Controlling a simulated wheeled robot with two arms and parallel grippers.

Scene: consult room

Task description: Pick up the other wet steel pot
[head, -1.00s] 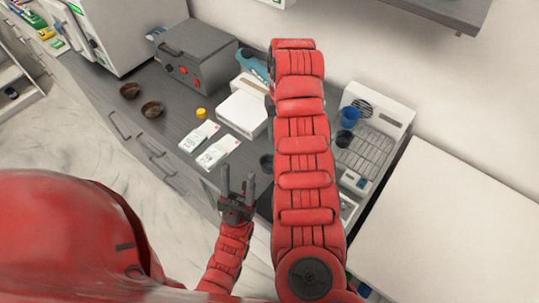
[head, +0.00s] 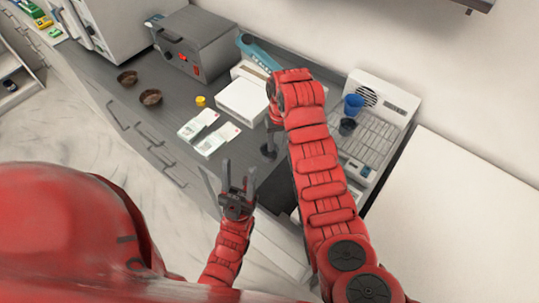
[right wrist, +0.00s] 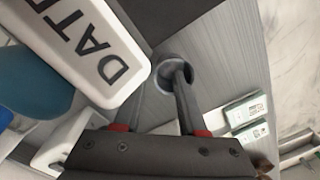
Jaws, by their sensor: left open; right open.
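A small round grey steel pot (head: 268,152) stands on the dark counter below my right gripper (head: 271,128). In the right wrist view the pot (right wrist: 166,57) is at the fingertips of my right gripper (right wrist: 166,80), which is open. One finger overlaps the pot's opening; I cannot tell whether it touches. A second dark pot (head: 347,127) sits on the white ribbed unit at the right, beside a blue cup. My left gripper (head: 228,172) is open and empty in front of the counter's front edge.
The blue cup (head: 353,105) is on the white unit (head: 377,140).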

